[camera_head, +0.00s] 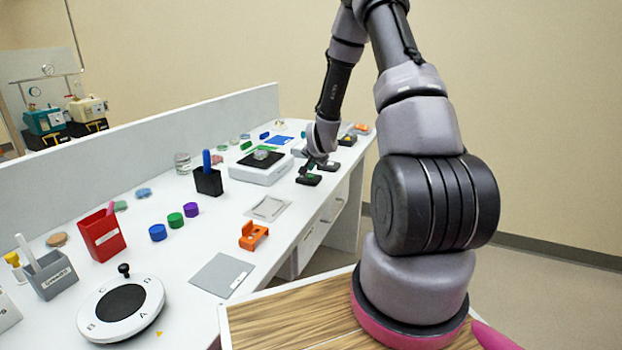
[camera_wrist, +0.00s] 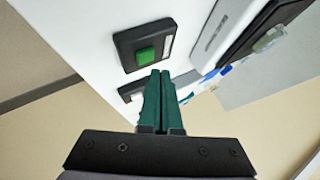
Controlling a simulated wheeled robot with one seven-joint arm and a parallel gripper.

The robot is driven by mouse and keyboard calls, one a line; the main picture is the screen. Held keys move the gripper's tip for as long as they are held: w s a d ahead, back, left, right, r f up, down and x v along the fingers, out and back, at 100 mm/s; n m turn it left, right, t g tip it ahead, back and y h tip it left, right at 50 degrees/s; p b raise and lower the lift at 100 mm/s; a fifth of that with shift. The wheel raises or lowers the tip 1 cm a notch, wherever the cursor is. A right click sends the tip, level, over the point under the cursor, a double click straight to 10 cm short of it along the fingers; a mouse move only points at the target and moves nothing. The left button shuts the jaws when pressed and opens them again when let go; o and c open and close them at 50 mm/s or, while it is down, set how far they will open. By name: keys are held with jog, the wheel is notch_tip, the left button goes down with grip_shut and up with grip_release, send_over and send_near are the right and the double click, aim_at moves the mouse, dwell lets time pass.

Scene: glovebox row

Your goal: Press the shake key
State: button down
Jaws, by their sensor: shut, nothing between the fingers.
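A black key box with a green square button (camera_wrist: 146,55) sits on the white bench top, just beyond my fingertips in the wrist view. In the head view this key box (camera_head: 309,180) lies beside the white shaker-like device. Its small label is too small to read, so I cannot confirm it is the shake key. My gripper (camera_wrist: 166,74) has its green fingers together and empty, pointing toward the bench beside the key box. In the head view my gripper (camera_head: 312,166) is right by the key box. I cannot tell whether the fingertips touch anything.
A white device with a black top (camera_head: 263,159) stands left of the key box. A second black key box (camera_head: 328,166) lies close behind. A black pen cup (camera_head: 208,181), an orange holder (camera_head: 253,236) and a red bin (camera_head: 102,235) stand along the bench.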

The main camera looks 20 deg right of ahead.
jog(key=shift+r, duration=3)
notch_tip(320, 180, up, 13)
jog(key=n+y, duration=0.1)
jog(key=n, duration=0.1)
send_over(311, 177)
jog(key=s+a, duration=0.4)
jog(key=s, duration=0.2)
jog(key=s+a+r+n, duration=0.2)
jog(key=s+a+r, duration=0.1)
jog(key=s+r, duration=0.55)
jog(key=s+a+r+n+g+y, duration=0.1)
jog(key=s+r, duration=0.3)
jog(key=s, duration=0.7)
jog(key=s+a+r+n+y, duration=0.1)
jog(key=s+a+r+n, duration=0.1)
jog(key=s, duration=0.9)
jog(key=shift+a+r+g+y, duration=0.3)
jog(key=shift+a+r+g, duration=0.15)
jog(key=shift+r, duration=0.5)
